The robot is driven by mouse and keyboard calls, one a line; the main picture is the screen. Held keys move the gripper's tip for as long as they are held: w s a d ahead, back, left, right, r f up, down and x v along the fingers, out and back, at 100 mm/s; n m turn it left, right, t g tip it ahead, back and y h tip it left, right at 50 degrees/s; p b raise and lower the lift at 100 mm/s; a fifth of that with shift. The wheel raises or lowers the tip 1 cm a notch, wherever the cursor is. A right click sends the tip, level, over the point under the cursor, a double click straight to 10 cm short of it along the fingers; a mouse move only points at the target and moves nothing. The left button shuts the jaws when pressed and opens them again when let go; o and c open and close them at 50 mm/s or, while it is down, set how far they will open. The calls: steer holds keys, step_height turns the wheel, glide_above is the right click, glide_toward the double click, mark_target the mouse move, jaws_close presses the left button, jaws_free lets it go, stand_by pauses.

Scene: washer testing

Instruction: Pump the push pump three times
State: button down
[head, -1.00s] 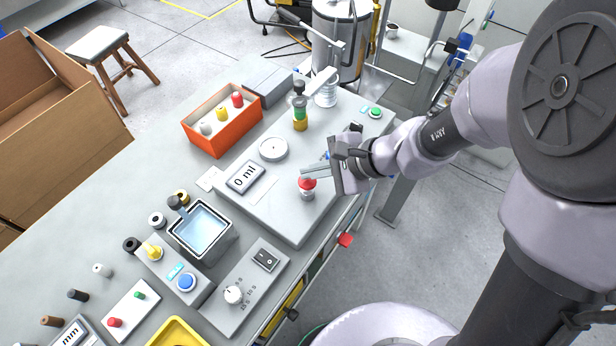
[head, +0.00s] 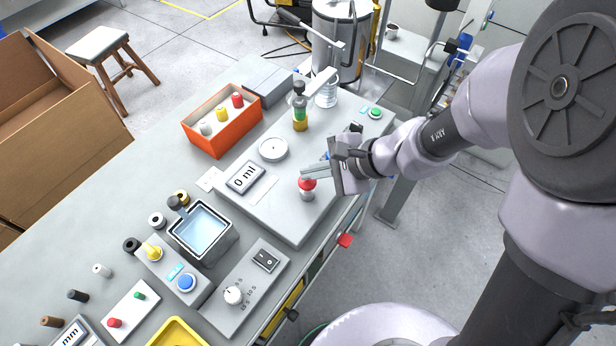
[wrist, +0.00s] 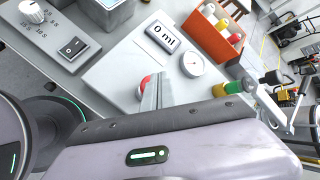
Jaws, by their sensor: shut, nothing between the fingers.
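The push pump is a metal cylinder with a red domed top (head: 307,184), standing on the light grey platform (head: 285,225). In the wrist view the red top (wrist: 145,84) shows partly behind the fingers. My gripper (head: 307,174) is shut and empty, with its fingertips at the upper side of the red top. Whether they touch it I cannot tell. The fingers also show in the wrist view (wrist: 157,82). A display (head: 245,177) on the platform reads 0 ml, and a round white gauge (head: 273,148) sits beside it.
A bottle with green and amber bands (head: 300,113) stands behind the pump. An orange box (head: 222,137) with several bottles is at the back left. A water basin (head: 202,256) and a switch panel (head: 243,287) lie to the left. A green button (head: 375,112) is at the far right.

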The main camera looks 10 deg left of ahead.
mark_target(312, 182)
stand_by(0.4)
steer(key=shift+f+b, duration=0.45)
steer(key=shift+b, duration=0.2)
steer(key=shift+f+b, duration=0.5)
steer(key=shift+r, duration=0.15)
stand_by(0.3)
steer(key=shift+r+p, duration=0.7)
steer(key=shift+r, duration=0.15)
step_height(312, 182, up, 6)
steer(key=p, duration=0.4)
steer(key=shift+p, duration=0.35)
